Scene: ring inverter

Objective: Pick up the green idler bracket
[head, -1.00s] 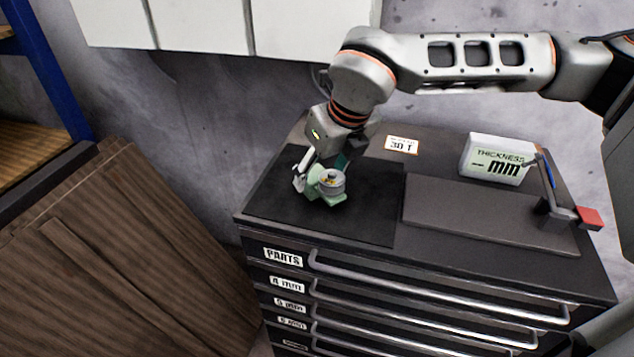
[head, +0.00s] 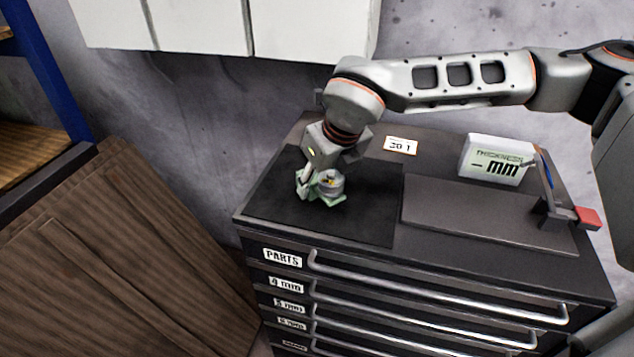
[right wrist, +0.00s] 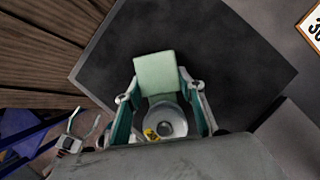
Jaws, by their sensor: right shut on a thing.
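The green idler bracket (head: 332,199) is at the black mat on the cabinet top, with a grey round pulley (head: 330,183) on it. In the right wrist view its pale green plate (right wrist: 156,72) points away from the wrist. My right gripper (right wrist: 163,108) has one finger on each side of the bracket and is shut on it. In the head view the bracket looks at or just above the mat; I cannot tell which. What looks like my left gripper (right wrist: 80,130) shows small at the lower left of the right wrist view, fingers apart and empty.
The black mat (head: 365,225) is otherwise clear. To its right are a grey plate (head: 480,215), a white thickness box (head: 496,158) and a red-ended lever (head: 587,217). A 30 T label (head: 400,146) lies behind. Brown boards (head: 120,260) stand left of the cabinet.

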